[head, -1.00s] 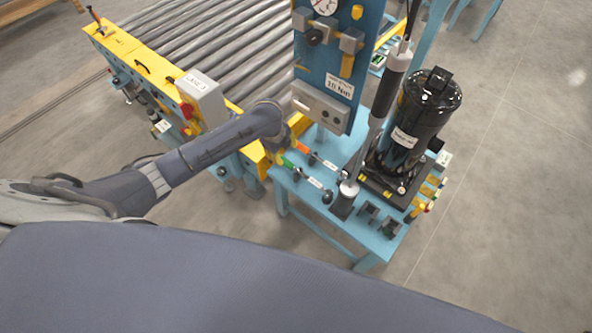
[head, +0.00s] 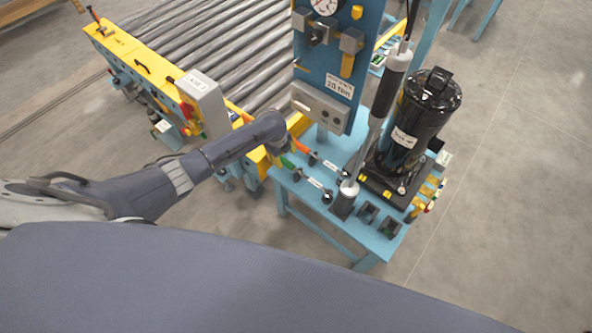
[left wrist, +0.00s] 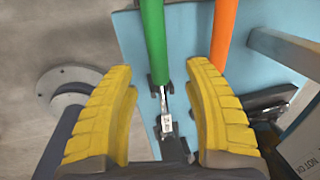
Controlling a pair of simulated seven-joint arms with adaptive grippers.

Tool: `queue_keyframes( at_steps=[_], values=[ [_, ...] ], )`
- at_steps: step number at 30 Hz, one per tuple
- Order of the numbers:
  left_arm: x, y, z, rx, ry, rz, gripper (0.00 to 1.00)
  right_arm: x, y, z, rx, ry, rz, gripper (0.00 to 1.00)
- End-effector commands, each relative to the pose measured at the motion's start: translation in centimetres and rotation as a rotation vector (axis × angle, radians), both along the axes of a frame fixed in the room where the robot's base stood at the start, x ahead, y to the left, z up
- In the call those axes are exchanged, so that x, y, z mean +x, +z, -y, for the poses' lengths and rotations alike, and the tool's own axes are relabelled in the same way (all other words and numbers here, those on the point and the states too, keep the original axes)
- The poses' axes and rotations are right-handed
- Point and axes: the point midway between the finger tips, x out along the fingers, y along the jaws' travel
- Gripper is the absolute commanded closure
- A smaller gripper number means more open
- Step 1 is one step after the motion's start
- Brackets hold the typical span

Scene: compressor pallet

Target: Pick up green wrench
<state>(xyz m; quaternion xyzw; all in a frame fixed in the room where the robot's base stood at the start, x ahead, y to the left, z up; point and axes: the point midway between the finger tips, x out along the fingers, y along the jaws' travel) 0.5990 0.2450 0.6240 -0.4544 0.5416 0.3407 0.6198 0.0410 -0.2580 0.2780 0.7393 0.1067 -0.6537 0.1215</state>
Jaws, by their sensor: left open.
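The green wrench (head: 287,162) lies on the blue table, its green handle pointing towards my left gripper (head: 276,153). In the left wrist view its green handle (left wrist: 153,42) runs in from the top, and its metal shaft (left wrist: 166,112) shows between the fingers. My left gripper (left wrist: 160,72) is open, with one yellow finger on each side of the wrench's line. I cannot tell the height of the fingers above it, and nothing is held. My right gripper is not in view.
An orange-handled tool (head: 302,147) lies beside the green wrench, close to the right finger in the wrist view (left wrist: 225,35). A blue upright panel (head: 340,60) stands behind. A black compressor (head: 425,110) and a grey-black pole tool (head: 385,95) stand to the right.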

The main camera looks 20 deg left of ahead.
Motion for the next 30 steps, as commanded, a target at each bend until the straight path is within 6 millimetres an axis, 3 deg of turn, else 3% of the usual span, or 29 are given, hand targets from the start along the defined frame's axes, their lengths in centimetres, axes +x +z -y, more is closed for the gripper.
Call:
queue_keyframes(
  at_steps=[11, 22, 30],
  values=[
    [0.3, -1.8, 0.1, 0.0, 0.0, 0.0, 0.49, 0.0, 0.0, 0.0, 0.0, 0.0, 0.0, 0.56],
    [0.7, -5.6, 0.5, -0.001, 0.002, -0.001, 0.49, 0.0, 0.0, -0.2, 0.002, -0.001, 0.0, 0.56],
    [0.9, -6.5, 0.5, 0.0, 0.0, 0.001, 0.49, 0.0, 0.0, -0.2, 0.002, -0.001, 0.0, 0.56]
  ],
)
